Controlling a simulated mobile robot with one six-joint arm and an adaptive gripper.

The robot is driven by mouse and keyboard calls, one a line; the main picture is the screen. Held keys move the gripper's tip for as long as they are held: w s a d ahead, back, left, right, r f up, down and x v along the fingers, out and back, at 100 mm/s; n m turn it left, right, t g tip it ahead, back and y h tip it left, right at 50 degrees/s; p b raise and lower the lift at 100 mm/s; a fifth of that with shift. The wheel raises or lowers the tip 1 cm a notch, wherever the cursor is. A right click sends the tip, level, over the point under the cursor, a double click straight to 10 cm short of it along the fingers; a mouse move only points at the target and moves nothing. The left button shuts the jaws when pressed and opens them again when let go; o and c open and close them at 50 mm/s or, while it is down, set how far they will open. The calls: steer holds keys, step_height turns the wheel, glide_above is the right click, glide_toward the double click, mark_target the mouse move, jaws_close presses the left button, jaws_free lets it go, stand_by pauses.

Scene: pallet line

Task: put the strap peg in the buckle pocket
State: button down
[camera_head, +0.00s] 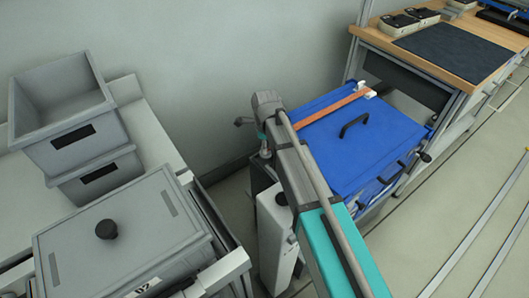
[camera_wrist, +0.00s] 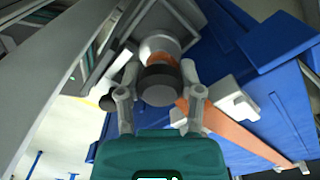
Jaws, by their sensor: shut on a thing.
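In the wrist view, my gripper (camera_wrist: 160,82) has its two grey fingers closed on either side of the strap peg (camera_wrist: 160,88), a pale cylinder with a dark end and an orange band. An orange strap (camera_wrist: 240,137) runs from beside the right finger across the blue lid. A white block (camera_wrist: 236,101), seemingly the buckle, sits right of the fingers; its pocket opening cannot be made out. In the head view, the strap (camera_head: 335,106) crosses the lid to small white fittings (camera_head: 367,92). My arm hides the strap's near end, the peg and most of my gripper there.
The blue lidded container (camera_head: 330,150) has a black handle (camera_head: 354,125). Grey crates (camera_head: 70,115) and a grey lidded box (camera_head: 150,225) with a black knob stand left. A wooden workbench (camera_head: 470,22) is behind right. Open floor lies on the right.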

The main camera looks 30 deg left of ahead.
steer(key=shift+a+f+b, duration=0.1)
steer(key=shift+f+b, duration=1.35)
steer(key=shift+f, duration=0.2)
steer(key=shift+f, duration=0.1)
steer(key=shift+c, duration=1.3)
jaws_free()
step_height(320, 180, up, 12)
steer(key=p, duration=1.2)
